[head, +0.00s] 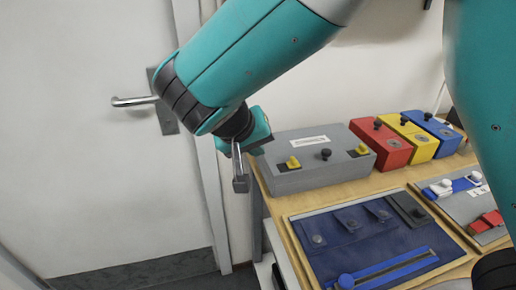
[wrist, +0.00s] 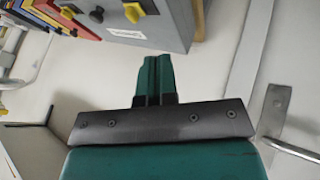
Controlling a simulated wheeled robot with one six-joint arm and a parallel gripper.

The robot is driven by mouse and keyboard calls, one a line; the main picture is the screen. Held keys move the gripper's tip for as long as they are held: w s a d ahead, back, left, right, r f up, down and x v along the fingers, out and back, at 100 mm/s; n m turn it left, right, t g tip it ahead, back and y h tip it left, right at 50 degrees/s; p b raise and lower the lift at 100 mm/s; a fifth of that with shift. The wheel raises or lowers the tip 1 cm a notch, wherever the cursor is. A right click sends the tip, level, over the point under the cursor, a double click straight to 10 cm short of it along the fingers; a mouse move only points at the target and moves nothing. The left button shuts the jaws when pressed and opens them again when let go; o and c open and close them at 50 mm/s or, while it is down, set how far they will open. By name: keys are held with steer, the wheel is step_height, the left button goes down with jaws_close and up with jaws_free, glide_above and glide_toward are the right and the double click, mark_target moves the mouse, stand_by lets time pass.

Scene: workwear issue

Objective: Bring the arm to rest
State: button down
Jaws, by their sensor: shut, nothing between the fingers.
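In the wrist view, my gripper (wrist: 151,65) shows two green fingers lying side by side, shut with nothing between them. In the head view, my arm reaches down from the top, and its wrist end is between the door and the grey box (head: 312,172). The fingers cannot be made out clearly there. The grey box also shows at the top of the wrist view (wrist: 158,30), beyond the fingertips.
A wooden table (head: 272,207) bears the grey box, red (head: 388,150), yellow (head: 419,142) and blue (head: 434,129) boxes, and a dark blue fabric panel (head: 345,255). A white door (head: 80,180) with a lever handle (head: 133,101) stands at left.

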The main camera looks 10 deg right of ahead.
steer(key=s+d+r+n+g+y, duration=0.2)
steer(key=s+n+y, duration=0.2)
steer(key=s, duration=0.7)
steer(key=s+d+r+n+g+y, duration=0.3)
steer(key=s+y, duration=0.2)
steer(key=s, duration=0.6)
steer(key=shift+r+n+y, duration=0.3)
steer(key=shift+r+n, duration=0.05)
steer(key=shift+n, duration=0.05)
